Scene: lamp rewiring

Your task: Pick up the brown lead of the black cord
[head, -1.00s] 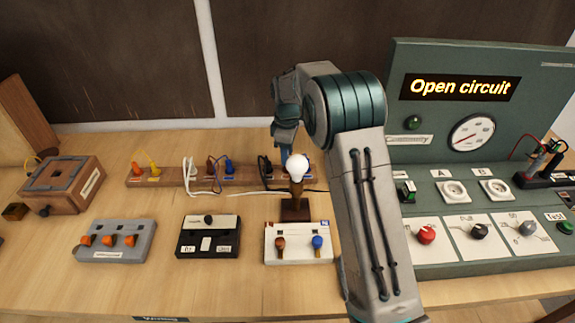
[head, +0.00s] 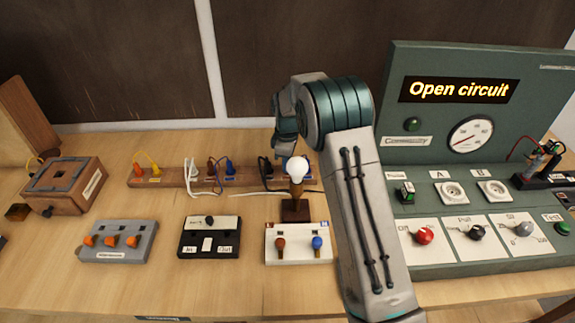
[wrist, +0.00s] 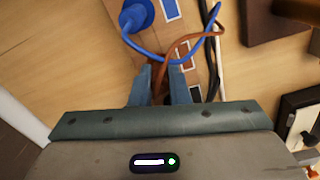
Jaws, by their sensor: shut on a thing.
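The brown lead (wrist: 180,46) of the black cord runs between the two blue fingers of my gripper (wrist: 160,74) in the wrist view, and the gripper is shut on it. The lead's held end is mostly hidden by the fingers. A blue lead with a blue plug (wrist: 135,14) loops beside it. The black cord (wrist: 216,62) runs alongside a white cord. In the head view my gripper (head: 284,148) is low over the right end of the wooden strip (head: 172,182), behind the bulb, and the held lead is hidden there.
A lamp bulb (head: 297,171) on a dark base stands just in front of my gripper. A white terminal block (head: 299,255), a black switch box (head: 208,246) and a grey connector block (head: 118,252) lie nearer. The green test panel (head: 412,160) reads "Open circuit". Bare table shows between the blocks.

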